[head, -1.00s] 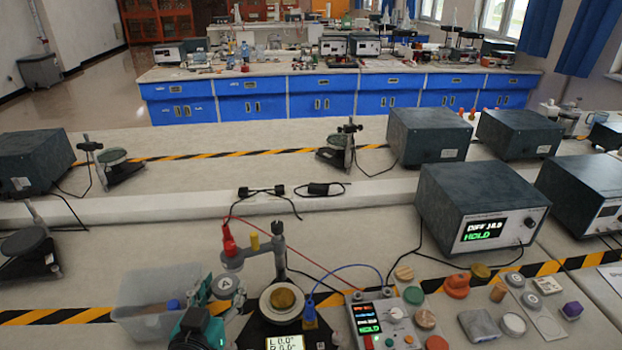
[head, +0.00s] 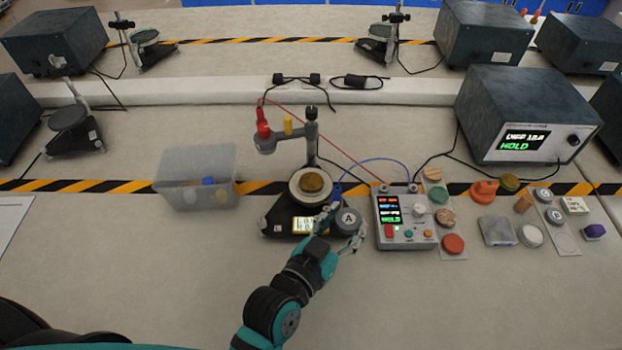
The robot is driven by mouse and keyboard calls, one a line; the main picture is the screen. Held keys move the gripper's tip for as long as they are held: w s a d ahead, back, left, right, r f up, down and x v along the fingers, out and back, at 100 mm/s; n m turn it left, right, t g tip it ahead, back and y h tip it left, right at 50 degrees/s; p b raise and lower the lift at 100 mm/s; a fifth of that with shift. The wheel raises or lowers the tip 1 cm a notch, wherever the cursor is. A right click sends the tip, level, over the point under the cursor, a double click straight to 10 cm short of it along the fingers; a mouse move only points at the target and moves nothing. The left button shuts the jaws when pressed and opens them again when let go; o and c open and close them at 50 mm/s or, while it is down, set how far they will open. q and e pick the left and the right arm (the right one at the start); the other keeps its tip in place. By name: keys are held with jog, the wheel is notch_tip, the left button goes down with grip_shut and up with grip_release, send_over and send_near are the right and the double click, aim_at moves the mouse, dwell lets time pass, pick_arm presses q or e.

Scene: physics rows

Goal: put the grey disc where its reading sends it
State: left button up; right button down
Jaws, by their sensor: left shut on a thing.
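My left gripper (head: 340,228) is shut on a grey disc marked A (head: 347,219). The disc is between the balance stand and the meter box, and I cannot tell its height. The meter box (head: 407,238) has a dark screen with several lines, the lowest reading HOLD in green. The large instrument (head: 530,105) shows a line that looks like DIFF 10.0, and HOLD. My right gripper is not in view.
A clear bin (head: 196,165) with small items stands left of the stand. Right of the meter are a red disc (head: 453,244), an orange knobbed piece (head: 484,191), lettered grey discs (head: 543,194) and a purple block (head: 594,232). Cables run behind. The front bench is clear.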

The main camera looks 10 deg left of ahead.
pick_arm(q)
jog(key=p, duration=0.2)
send_over(306, 186)
jog(key=s+d, duration=0.2)
jog(key=shift+w+a+f, duration=0.1)
jog(key=shift+a+f, duration=0.15)
jog(key=shift+f, duration=0.3)
jog(key=shift+w+a, duration=0.75)
jog(key=shift+w, duration=0.2)
notch_tip(306, 186, down, 3)
jog(key=shift+w+r+p, duration=0.1)
jog(key=shift+r+p, duration=0.1)
jog(key=shift+p, duration=0.35)
jog(key=shift+f, duration=0.35)
jog(key=shift+f, duration=0.2)
jog(key=o, duration=1.1)
jog(key=shift+c, duration=0.2)
